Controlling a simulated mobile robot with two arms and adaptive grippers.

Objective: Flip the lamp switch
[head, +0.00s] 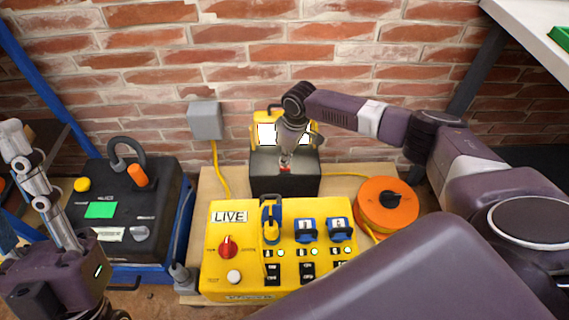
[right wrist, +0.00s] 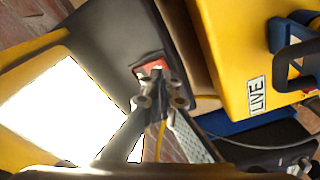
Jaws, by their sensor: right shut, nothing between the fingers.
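The lamp is a yellow work light (head: 267,133) with a lit white panel on a dark box (head: 284,184), standing against the brick wall. Its bright panel also shows in the right wrist view (right wrist: 45,108). A small red rocker switch (right wrist: 152,66) sits in a dark recess on the box. My right gripper (head: 285,161) is in front of the lamp, its fingers shut and empty. In the right wrist view its fingertips (right wrist: 158,78) are right at the red switch and partly cover it; contact is hard to tell.
A yellow panel (head: 278,265) marked LIVE, with a red knob and blue sockets, stands in front of the lamp. An orange cable reel (head: 387,204) is at its right. A black box (head: 112,208) with a green display stands at left. A grey wall box (head: 205,121) feeds a yellow cable.

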